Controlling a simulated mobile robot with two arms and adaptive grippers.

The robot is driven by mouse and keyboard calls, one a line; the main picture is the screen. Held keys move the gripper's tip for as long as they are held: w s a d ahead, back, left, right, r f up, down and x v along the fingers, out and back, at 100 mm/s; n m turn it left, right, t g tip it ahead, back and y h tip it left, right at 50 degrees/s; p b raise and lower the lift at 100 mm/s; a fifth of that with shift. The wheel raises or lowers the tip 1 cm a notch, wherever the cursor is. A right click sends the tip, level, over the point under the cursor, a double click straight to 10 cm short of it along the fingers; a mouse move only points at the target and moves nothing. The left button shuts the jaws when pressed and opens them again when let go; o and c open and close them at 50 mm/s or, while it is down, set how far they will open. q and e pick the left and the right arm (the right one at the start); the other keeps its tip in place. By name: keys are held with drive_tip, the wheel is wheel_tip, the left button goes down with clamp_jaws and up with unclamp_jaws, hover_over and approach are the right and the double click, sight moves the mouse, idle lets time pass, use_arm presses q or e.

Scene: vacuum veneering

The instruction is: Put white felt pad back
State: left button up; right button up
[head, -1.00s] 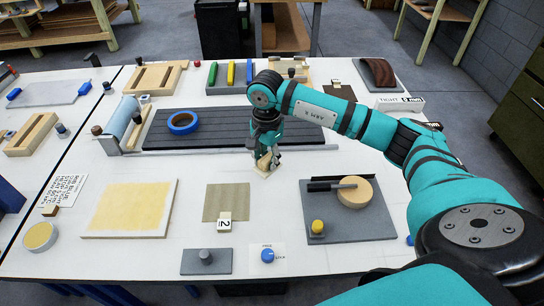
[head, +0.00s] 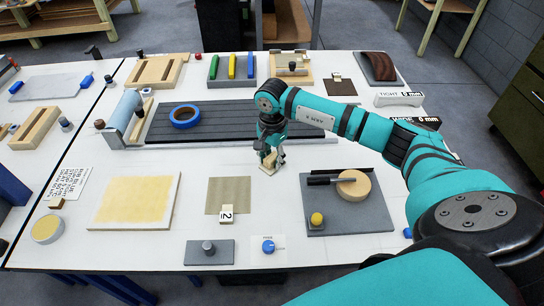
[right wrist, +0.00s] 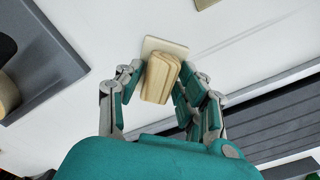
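The white felt pad (right wrist: 165,45) is a thin, cream-white square with a wooden block as its grip (right wrist: 160,78). In the head view the pad (head: 267,169) is at mid-table, between the black slatted bed and the brown sheet. My right gripper (head: 268,153) points down over it. In the right wrist view my right gripper (right wrist: 160,85) has a finger on each side of the wooden block, closed against it. The pad is at or just above the white tabletop; I cannot tell if it touches. My left gripper is not in view.
A grey board (head: 348,217) with a wooden disc (head: 354,184) and yellow knob lies right of the pad. The black slatted bed (head: 250,125) with blue tape (head: 185,117) lies behind. A brown sheet (head: 228,193) lies in front left. Bare white tabletop surrounds the pad.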

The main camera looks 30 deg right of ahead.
sight(272, 157)
drive_tip(key=shift+o, duration=0.9)
drive_tip(key=shift+r, duration=0.55)
wheel_tip(272, 157, up, 11)
drive_tip(key=b, duration=0.3)
